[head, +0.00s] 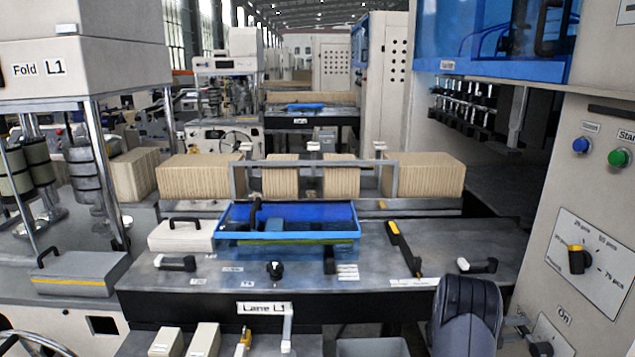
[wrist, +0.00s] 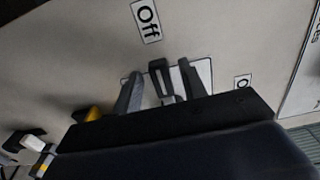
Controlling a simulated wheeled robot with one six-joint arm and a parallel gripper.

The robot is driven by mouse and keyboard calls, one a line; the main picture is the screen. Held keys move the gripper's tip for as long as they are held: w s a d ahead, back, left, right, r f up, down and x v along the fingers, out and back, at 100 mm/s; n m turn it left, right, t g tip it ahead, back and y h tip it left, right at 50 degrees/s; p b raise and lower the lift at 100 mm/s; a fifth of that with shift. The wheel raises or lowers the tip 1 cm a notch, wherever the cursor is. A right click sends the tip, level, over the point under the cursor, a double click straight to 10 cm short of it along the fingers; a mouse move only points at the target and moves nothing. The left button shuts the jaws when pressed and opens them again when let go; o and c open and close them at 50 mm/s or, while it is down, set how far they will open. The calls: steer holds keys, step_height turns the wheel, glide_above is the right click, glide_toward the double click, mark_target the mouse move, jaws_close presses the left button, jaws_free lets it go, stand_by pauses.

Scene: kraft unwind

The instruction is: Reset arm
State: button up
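My arm (head: 468,315) is low at the right of the head view, beside the beige machine panel. In the wrist view my gripper (wrist: 160,85) has its two fingers apart, one to each side of a dark switch handle (wrist: 159,70). Gaps show between the fingers and the handle, so the gripper looks open around it and not clamped. The handle sits on a pale plate (wrist: 205,72) between an "Off" label (wrist: 146,20) and another, partly cut-off label (wrist: 242,81).
The beige panel (head: 585,200) with blue and green buttons and a black-yellow selector knob (head: 577,259) stands close on the right. A Lane L1 table (head: 190,290) with a blue tray (head: 225,222) lies ahead. A grey bin (head: 372,347) is left of my arm.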

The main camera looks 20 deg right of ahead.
steer(key=shift+r, duration=0.1)
stand_by(0.5)
steer(key=shift+w+a+f+b, duration=0.15)
steer(key=shift+a+f+b, duration=0.05)
steer(key=shift+a+b, duration=0.15)
steer(key=b+v, duration=0.3)
steer(key=v, duration=0.7)
steer(key=p+x, duration=0.3)
steer(key=x, duration=0.8)
steer(key=shift+r+p, duration=0.2)
steer(key=shift+p, duration=0.2)
steer(key=shift+r+m, duration=0.15)
steer(key=shift+m, duration=0.15)
steer(key=shift+a+r+m, duration=0.15)
steer(key=shift+r+m, duration=0.15)
steer(key=shift+m, duration=0.3)
